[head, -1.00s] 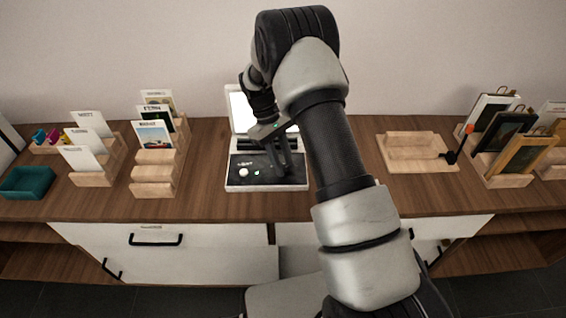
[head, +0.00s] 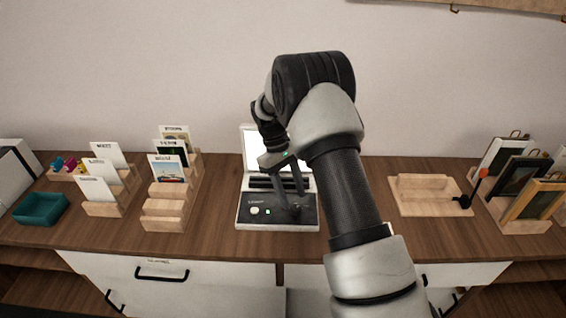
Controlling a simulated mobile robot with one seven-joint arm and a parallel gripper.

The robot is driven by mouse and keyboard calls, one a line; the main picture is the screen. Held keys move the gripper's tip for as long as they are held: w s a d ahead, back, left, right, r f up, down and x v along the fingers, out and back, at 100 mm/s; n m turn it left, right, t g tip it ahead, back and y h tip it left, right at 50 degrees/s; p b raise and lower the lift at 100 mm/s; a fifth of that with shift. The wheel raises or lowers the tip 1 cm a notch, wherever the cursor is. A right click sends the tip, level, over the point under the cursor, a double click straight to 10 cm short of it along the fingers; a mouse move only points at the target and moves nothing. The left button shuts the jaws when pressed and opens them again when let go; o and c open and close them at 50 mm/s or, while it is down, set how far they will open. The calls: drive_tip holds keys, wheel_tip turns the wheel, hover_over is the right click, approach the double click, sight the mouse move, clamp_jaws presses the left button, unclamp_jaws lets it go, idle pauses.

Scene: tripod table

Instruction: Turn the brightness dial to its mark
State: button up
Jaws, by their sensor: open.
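The device (head: 278,227) is a white box with a black control panel, slots behind it and a bright upright screen (head: 252,150) at its back. A round white knob (head: 254,211) and a small white square (head: 268,212) show on the left of the panel. My gripper (head: 291,203) points down over the right part of the panel, its two dark fingers apart. Dark shapes at the fingertips blend with the panel, so I cannot tell whether a dial sits between them or whether they touch it. No dial mark can be made out.
Wooden card holders (head: 163,208) and a teal tray (head: 41,208) stand to the left. A wooden stand (head: 430,196), a dark object with an orange tip (head: 483,173) and framed pictures (head: 515,155) are to the right. Bare tabletop (head: 215,215) lies left of the device.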

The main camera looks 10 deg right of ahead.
drive_tip(key=p+v, duration=0.1)
drive_tip(key=v, duration=1.3)
drive_tip(key=s+d+r+m+t+p, duration=0.1)
drive_tip(key=s+r, duration=0.3)
drive_tip(key=r, duration=0.3)
drive_tip(key=s+d+r+m+t+y+p, duration=0.1)
drive_tip(key=s+r+t+p, duration=0.15)
drive_tip(key=r, duration=0.45)
drive_tip(key=s+r+m+t, duration=0.1)
drive_tip(key=s+r, duration=0.3)
drive_tip(key=r, duration=0.2)
drive_tip(key=s+d+r+m+t+p, duration=0.1)
drive_tip(key=s+r+m+t+p, duration=0.1)
drive_tip(key=s, duration=0.8)
drive_tip(key=s+d+r+m+t+y+p, duration=0.1)
drive_tip(key=s+r+t+p, duration=0.1)
drive_tip(key=s, duration=0.9)
drive_tip(key=shift+r+m+t+y+p, duration=0.25)
drive_tip(key=shift+m+t+y+p, duration=0.05)
drive_tip(key=shift+m+t, duration=0.15)
